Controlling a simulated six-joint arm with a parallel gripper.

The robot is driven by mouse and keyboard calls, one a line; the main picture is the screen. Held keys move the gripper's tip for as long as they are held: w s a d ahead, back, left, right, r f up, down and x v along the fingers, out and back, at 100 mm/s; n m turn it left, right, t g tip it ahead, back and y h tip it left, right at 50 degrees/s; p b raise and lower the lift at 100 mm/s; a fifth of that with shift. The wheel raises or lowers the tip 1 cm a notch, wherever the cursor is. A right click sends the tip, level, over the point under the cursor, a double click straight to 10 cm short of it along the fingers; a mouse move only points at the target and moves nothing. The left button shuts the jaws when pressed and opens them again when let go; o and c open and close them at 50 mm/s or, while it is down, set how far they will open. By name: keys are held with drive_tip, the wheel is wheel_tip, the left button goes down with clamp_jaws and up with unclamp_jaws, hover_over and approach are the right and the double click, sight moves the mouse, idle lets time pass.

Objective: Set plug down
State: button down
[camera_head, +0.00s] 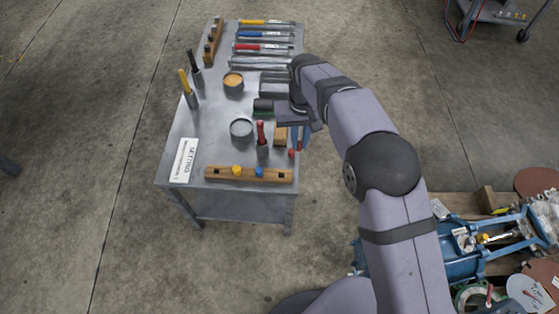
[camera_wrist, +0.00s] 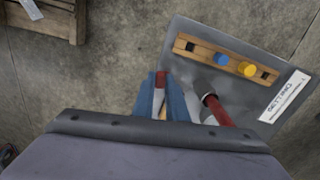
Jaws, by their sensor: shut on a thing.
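My gripper (camera_head: 300,138) is at the right edge of the grey table (camera_head: 212,128). In the wrist view its blue fingers (camera_wrist: 163,95) are shut on a small red piece, apparently the red plug (camera_wrist: 159,88). The plug's red end also shows in the head view (camera_head: 291,153). A wooden rack (camera_head: 222,173) lies at the table's near edge and holds a yellow plug (camera_head: 236,169) and a blue plug (camera_head: 259,171). Dark square openings show at both its ends. Whether the held plug touches anything is unclear.
A red-handled tool (camera_head: 262,137) stands close beside my gripper. A grey tin (camera_head: 241,129), an orange-filled tin (camera_head: 233,83) and a SETTING label (camera_head: 183,160) are on the table. Handled tools (camera_head: 265,34) lie at the back. The left-middle tabletop is clear.

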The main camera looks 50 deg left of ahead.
drive_tip(key=s+a+r+n, duration=0.3)
drive_tip(key=s+a, duration=0.1)
drive_tip(key=shift+s+f+b, duration=0.15)
drive_tip(key=shift+f+b, duration=0.55)
drive_tip(key=shift+f, duration=4.15)
drive_tip(key=c, duration=1.8)
unclamp_jaws()
drive_tip(key=shift+f, duration=0.1)
drive_tip(key=shift+o, duration=0.2)
wheel_tip(320, 180, up, 12)
drive_tip(key=p, duration=0.1)
drive_tip(key=shift+p, duration=0.35)
